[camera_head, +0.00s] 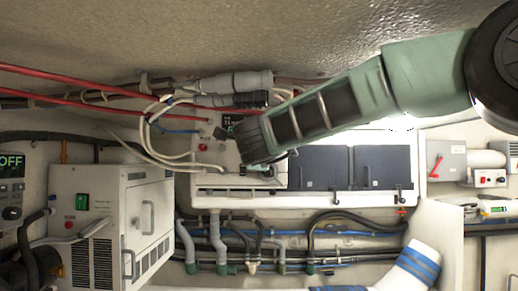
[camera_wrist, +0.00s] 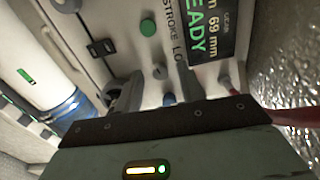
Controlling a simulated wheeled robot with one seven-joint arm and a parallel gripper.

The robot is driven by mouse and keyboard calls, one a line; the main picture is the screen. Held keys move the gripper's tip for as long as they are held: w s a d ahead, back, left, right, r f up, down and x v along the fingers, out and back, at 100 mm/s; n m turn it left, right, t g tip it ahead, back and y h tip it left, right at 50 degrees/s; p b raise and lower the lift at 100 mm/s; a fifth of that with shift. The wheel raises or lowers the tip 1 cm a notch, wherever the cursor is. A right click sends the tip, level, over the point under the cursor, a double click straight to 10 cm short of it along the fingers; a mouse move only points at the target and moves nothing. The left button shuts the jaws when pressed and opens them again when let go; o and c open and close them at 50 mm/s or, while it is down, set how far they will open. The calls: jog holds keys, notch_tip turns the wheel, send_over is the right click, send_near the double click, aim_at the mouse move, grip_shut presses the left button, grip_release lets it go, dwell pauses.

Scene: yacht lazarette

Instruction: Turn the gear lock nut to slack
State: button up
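My gripper (camera_head: 266,166) is at the white panel (camera_head: 205,130) in the head view and covers part of its face. In the wrist view its two grey fingers (camera_wrist: 180,90) stand apart, one on each side of a small blue part (camera_wrist: 168,99); it appears open, with no grip visible. A green button (camera_wrist: 148,27) is farther up. I cannot tell for certain which part is the gear lock nut.
A display (camera_wrist: 206,28) shows "READY" and "69 mm". Cables (camera_head: 165,140) and red pipes (camera_head: 90,75) run left of my gripper. A white cabinet (camera_head: 130,205) stands at left, dark panels (camera_head: 380,167) at right. Hoses (camera_head: 330,222) run below.

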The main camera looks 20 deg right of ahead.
jog(key=b+v, duration=0.7)
jog(key=v, duration=1)
jog(key=shift+s, duration=0.2)
jog(key=a+f+n+y+b, duration=0.3)
jog(key=a+f+n+y, duration=0.7)
jog(key=a+f+n, duration=0.25)
jog(key=s+a+f+n+g+y+b, duration=0.1)
jog(key=s+a+f+n+g+y, duration=0.2)
jog(key=f, duration=0.5)
jog(key=s+f+n+g+y+b, duration=0.1)
jog(key=s+f+n+g, duration=0.25)
jog(key=f+n, duration=0.4)
jog(key=s+d+f+n+g+h+b, duration=0.1)
jog(key=s+d+f+n+g, duration=0.15)
jog(key=s+f, duration=0.4)
jog(key=s+d+f+n+g+h, duration=0.1)
jog(key=s+f+g+h, duration=0.2)
jog(key=f, duration=0.7)
jog(key=s+d+f+n+g+h+b, duration=0.1)
jog(key=s+d+f+n+g+h, duration=0.2)
jog(key=s+d+f, duration=0.6)
jog(key=shift+s+d+f+g+h+b, duration=0.3)
jog(key=shift+s+d+g+h, duration=0.1)
jog(key=shift+d+g, duration=0.65)
